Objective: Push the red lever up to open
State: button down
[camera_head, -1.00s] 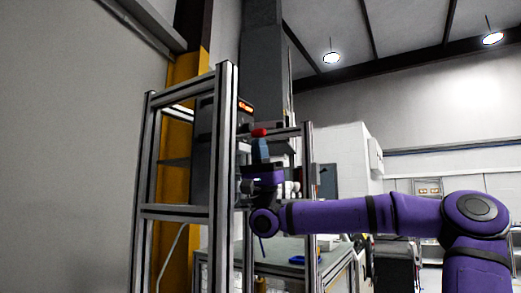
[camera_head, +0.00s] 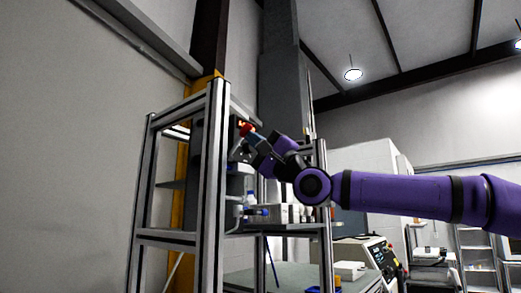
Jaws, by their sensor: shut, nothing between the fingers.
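A red rounded piece (camera_head: 246,128) shows at the upper end of my gripper, just beside the rack's front post. I cannot tell whether it is the end of the red lever or part of my fingertips. My gripper (camera_head: 250,135) is shut and points up and left, with its dark blue-grey fingers right at the red piece. They appear to meet it, but contact is too small to tell. My purple wrist hides part of the equipment behind. No other red lever part can be made out.
A metal-profile rack (camera_head: 215,180) stands at left, its front post close to my gripper. An orange-lit display is partly hidden by the red piece. White containers (camera_head: 290,212) and a blue-ended fitting (camera_head: 257,211) sit lower. A grey bench (camera_head: 290,278) lies below.

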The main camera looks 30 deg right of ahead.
aim_at(248, 127)
jog(key=shift+w+a+r+m+g+h, duration=0.1)
jog(key=shift+w+r+m+g+h, duration=0.2)
jog(key=shift+r+h, duration=0.25)
jog(key=shift+w+a+r+m+g+h, duration=0.1)
jog(key=shift+w+r+m+g+h, duration=0.1)
jog(key=shift+r+m+g+h, duration=0.25)
jog(key=shift+w+a+r, duration=0.3)
jog(key=shift+w+r, duration=0.5)
jog(key=shift+w, duration=0.05)
jog(key=shift+w+r, duration=0.1)
jog(key=shift+r, duration=0.05)
jog(key=shift+r, duration=0.1)
jog(key=shift+d, duration=0.1)
jog(key=shift+s+d, duration=0.1)
jog(key=shift+s, duration=0.1)
jog(key=s+d+f, duration=0.2)
jog(key=s+d, duration=0.5)
jog(key=s, duration=0.4)
jog(key=shift+s+f, duration=0.2)
jog(key=shift+f, duration=0.2)
jog(key=shift+a, duration=0.1)
